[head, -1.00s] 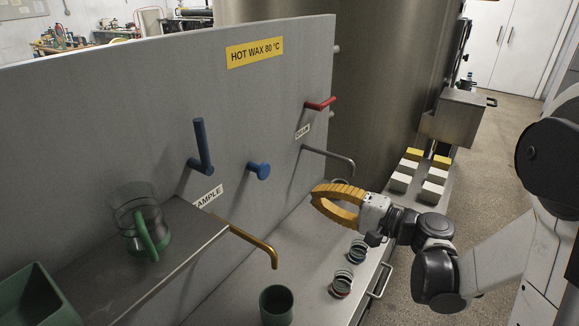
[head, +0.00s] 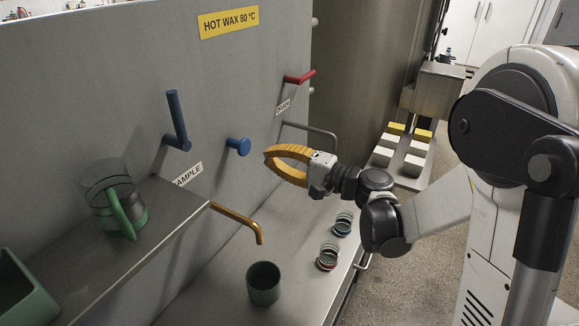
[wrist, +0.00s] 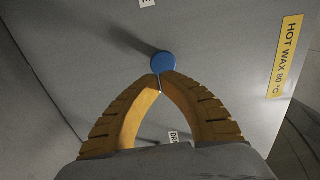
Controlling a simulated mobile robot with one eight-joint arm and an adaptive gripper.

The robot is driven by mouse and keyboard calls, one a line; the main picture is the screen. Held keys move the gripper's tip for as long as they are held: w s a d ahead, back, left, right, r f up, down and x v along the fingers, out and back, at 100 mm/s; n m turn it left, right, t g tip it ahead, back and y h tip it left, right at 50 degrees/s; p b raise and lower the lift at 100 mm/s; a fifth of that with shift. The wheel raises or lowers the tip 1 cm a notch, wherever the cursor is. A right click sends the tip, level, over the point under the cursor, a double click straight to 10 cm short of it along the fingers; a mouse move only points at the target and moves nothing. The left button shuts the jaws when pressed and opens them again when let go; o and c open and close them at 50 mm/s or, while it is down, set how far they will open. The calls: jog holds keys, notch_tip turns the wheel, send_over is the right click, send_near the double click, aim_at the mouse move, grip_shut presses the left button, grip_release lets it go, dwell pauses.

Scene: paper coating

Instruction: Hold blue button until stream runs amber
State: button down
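The round blue button (head: 238,146) sticks out of the grey panel, right of a blue lever (head: 177,122). My gripper (head: 268,156), with bowed orange fingers, is shut and empty. Its tips point at the button and look a short way off it. In the wrist view the button (wrist: 163,62) lies just beyond the fingertips (wrist: 161,80); contact cannot be told there. The brass spout (head: 240,222) comes from the panel below the SAMPLE label (head: 188,175). A green cup (head: 263,284) stands below the spout's end. No stream shows at the spout.
A glass jug with a green handle (head: 124,218) stands on the shelf (head: 150,250) at left, beside a green bin (head: 22,290). A red lever (head: 299,77) and a grey pipe (head: 312,131) are at right. Small ringed jars (head: 328,256) stand on the ledge.

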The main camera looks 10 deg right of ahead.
aim_at(248, 149)
jog(key=shift+b+x, duration=0.65)
jog(key=shift+x, duration=2)
